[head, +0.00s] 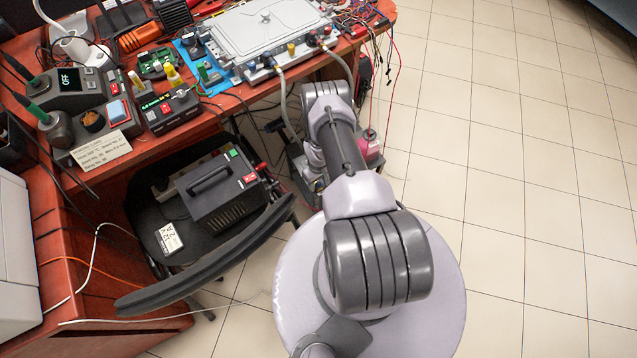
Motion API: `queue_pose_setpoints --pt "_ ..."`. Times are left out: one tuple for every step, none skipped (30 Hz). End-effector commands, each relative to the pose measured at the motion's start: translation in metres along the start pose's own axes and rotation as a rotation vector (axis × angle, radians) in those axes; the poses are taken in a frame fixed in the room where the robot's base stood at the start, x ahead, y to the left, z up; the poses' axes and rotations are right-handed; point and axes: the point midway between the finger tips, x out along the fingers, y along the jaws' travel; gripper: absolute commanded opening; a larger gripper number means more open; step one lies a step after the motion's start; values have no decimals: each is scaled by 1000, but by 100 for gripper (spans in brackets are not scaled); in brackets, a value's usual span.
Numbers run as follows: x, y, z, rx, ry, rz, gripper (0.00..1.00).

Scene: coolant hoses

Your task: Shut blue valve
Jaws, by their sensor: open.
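A grey lidded metal unit (272,40) lies on the red-brown bench top at the top of the head view. Small fittings line its front edge, with yellow (291,48) and red (325,31) parts among them. A pale hose (284,97) hangs from its front, and a second hose (341,64) runs down on the right. I cannot make out a blue valve for certain; the fittings are small. My arm reaches from the bottom centre up to the bench front, and its wrist folds down below the bench edge. My gripper's fingers cannot be made out there.
A black chair (205,265) carries a power supply (212,185) left of my arm. Soldering and measuring gear crowds the bench's left part. A pink container (373,143) stands low beside my arm. Loose wires (375,45) hang at the bench's right end. The tiled floor (520,180) on the right is clear.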

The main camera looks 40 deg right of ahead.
Motion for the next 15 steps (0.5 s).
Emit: queue_pose_setpoints --pt "0 0 0 0 0 0 45" --pt "-1 0 0 0 0 0 45" --pt "-1 0 0 0 0 0 45" --pt "-1 0 0 0 0 0 45" --pt "-1 0 0 0 0 0 42" --pt "-1 0 0 0 0 0 34" --pt "-1 0 0 0 0 0 28" --pt "-1 0 0 0 0 0 22" --pt "-1 0 0 0 0 0 14" --pt "-1 0 0 0 0 0 8" --pt "-1 0 0 0 0 0 2" --pt "-1 0 0 0 0 0 0" --pt "-1 0 0 0 0 0 0" --pt "-1 0 0 0 0 0 0" --pt "-1 0 0 3 0 0 0"
